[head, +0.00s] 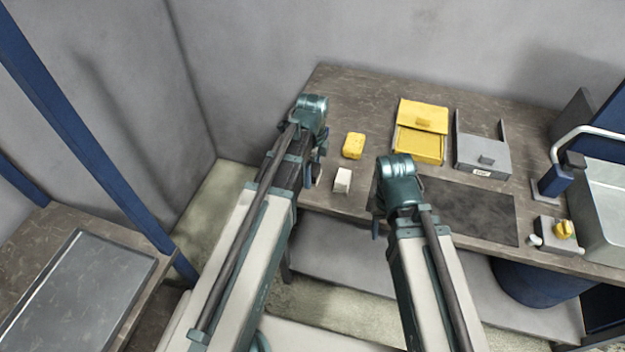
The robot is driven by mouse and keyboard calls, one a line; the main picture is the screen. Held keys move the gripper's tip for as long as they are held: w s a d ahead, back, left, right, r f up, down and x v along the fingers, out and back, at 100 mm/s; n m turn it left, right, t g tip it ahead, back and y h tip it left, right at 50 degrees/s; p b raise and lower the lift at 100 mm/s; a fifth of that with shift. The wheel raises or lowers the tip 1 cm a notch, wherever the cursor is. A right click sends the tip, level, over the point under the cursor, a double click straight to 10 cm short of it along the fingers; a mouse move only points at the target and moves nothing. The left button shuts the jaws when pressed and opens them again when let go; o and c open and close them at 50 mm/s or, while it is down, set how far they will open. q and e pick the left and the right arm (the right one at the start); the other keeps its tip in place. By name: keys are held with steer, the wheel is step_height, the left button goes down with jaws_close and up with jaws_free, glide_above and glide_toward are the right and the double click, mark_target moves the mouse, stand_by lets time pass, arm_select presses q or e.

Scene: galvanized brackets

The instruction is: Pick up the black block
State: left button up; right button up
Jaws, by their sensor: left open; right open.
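I cannot clearly make out a black block on the workbench (365,90). A small dark patch shows at the left edge of my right gripper, and I cannot tell whether it is a block or part of the gripper. My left gripper (319,152) is open over the bench's left end, left of a yellow sponge-like block (353,146) and a white block (342,180). My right gripper (378,212) is open near the bench's front edge, left of a dark mat (470,212). My arms and wrists hide parts of the bench.
A yellow box (421,131) and a grey tray (482,158) stand toward the back. A sink (603,205), its tap (590,131) and a yellow knob (563,230) are at the right. A lower table with a metal tray (85,290) is at the left.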

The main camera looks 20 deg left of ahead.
arm_select(q)
steer(key=shift+f, duration=0.2)
steer(key=c, duration=1.3)
steer(key=shift+r, duration=0.1)
steer(key=shift+r+p, duration=0.4)
steer(key=shift+p, duration=0.15)
step_height(320, 180, up, 3)
steer(key=p, duration=0.2)
steer(key=shift+f+p, duration=0.1)
steer(key=shift+p, duration=0.3)
steer(key=s+d, duration=0.3)
steer(key=s, duration=0.1)
steer(key=s+d+p, duration=0.1)
steer(key=s+d, duration=0.2)
steer(key=s, duration=0.1)
steer(key=s+d+r, duration=0.1)
steer(key=s+d, duration=0.2)
steer(key=s, duration=0.2)
steer(key=shift+d+r, duration=0.1)
steer(key=shift+d, duration=0.1)
